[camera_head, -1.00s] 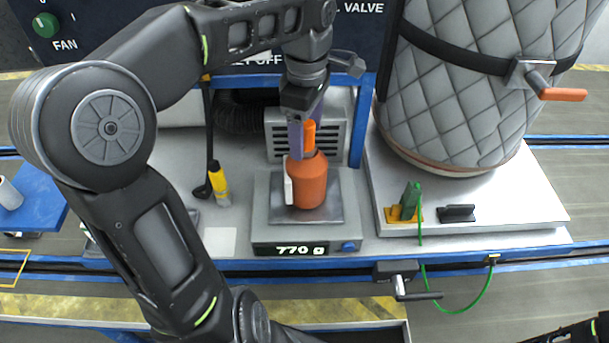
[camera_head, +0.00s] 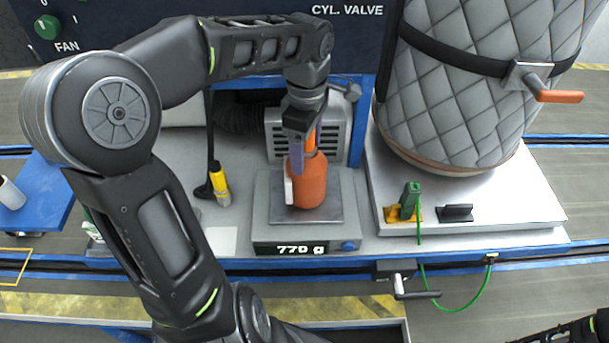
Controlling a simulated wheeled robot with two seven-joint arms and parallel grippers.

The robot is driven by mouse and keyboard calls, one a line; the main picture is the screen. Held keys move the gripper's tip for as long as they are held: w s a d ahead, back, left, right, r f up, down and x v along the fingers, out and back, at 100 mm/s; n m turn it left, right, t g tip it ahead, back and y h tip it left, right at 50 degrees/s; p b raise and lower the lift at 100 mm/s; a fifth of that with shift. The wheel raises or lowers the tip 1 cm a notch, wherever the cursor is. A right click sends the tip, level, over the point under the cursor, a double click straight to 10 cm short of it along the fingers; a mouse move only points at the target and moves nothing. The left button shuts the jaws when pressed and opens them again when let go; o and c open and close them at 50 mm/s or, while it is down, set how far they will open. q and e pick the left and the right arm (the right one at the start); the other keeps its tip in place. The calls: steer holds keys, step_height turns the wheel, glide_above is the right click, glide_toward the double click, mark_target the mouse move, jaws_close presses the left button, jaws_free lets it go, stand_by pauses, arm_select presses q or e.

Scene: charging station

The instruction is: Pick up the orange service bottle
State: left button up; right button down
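The orange service bottle (camera_head: 308,185) stands upright on the plate of a scale (camera_head: 262,225), with a white label strip on its left side. The scale's display appears to read 770 g. My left gripper (camera_head: 301,155) points down from above at the bottle's neck. One purple-grey finger shows in front of the neck's left side and reaches the bottle's shoulder. The other finger is mostly hidden, so its opening and any contact are unclear. Only a dark part of my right arm shows at the bottom right corner; its gripper is not visible.
A yellow-and-black tool (camera_head: 219,184) lies left of the scale. A quilted grey cylinder (camera_head: 475,85) stands on a pale platform to the right, with a green plug (camera_head: 410,196) and a black block (camera_head: 456,212) in front. A dark panel hangs behind.

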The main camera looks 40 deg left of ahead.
arm_select(q)
jaws_close()
stand_by(0.5)
